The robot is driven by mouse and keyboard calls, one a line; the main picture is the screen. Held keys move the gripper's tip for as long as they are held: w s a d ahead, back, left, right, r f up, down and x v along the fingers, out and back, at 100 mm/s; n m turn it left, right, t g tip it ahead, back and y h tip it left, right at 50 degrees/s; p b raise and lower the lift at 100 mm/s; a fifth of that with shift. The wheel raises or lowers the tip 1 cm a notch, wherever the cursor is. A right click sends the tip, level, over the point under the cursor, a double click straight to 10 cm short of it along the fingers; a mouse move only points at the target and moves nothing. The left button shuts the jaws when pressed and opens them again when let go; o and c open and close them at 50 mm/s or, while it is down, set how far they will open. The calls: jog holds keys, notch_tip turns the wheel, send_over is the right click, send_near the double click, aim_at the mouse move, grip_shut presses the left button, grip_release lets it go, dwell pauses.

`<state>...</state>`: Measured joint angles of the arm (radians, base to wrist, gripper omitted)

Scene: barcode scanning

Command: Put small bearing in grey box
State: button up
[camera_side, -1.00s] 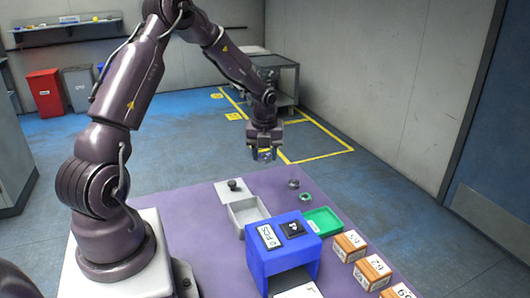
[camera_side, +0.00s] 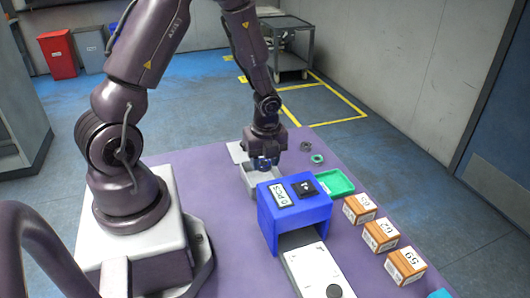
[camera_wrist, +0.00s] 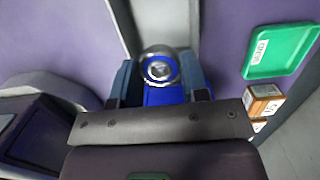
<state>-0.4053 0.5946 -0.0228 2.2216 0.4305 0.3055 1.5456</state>
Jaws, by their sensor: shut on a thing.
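My gripper (camera_side: 264,163) is over the grey box (camera_side: 248,183), an open light-grey tray behind the blue scanner housing. The bearing sits between the two fingers. Light-grey surfaces of the box (camera_wrist: 165,20) show beyond it in the wrist view. The arm hides part of the box in the side view, so I cannot tell the exact height of the bearing above it.
The blue housing (camera_side: 292,212) stands just in front of the grey box. A green tray (camera_side: 335,182) is to its right. Two other rings (camera_side: 306,146) (camera_side: 317,158) lie behind the tray. Several numbered wooden blocks (camera_side: 380,235) line the right table edge.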

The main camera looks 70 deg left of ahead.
jog(key=shift+f, duration=3.25)
jog(key=o, duration=1)
jog(key=shift+r, duration=4)
